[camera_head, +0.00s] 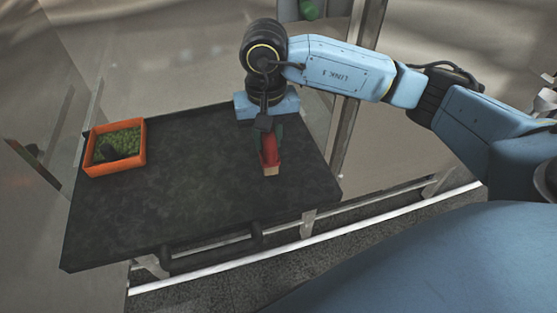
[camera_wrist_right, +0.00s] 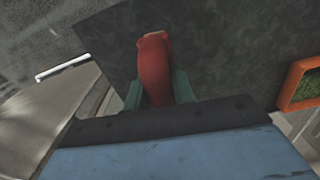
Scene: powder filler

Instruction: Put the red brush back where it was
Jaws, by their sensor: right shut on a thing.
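The red brush (camera_head: 269,150) is at the right part of the dark tabletop in the head view, with a tan end (camera_head: 271,171) pointing to the front. My right gripper (camera_head: 268,140) comes down from above and is shut on the brush. In the right wrist view the red brush (camera_wrist_right: 154,68) sits between the green fingers of my right gripper (camera_wrist_right: 157,90). I cannot tell whether the brush touches the table. My left gripper is not in view.
An orange box (camera_head: 88,161) with green contents and a dark object in it stands at the table's left. The dark table (camera_head: 180,205) is clear in its middle and front. A handle bar (camera_head: 215,250) runs along the front edge.

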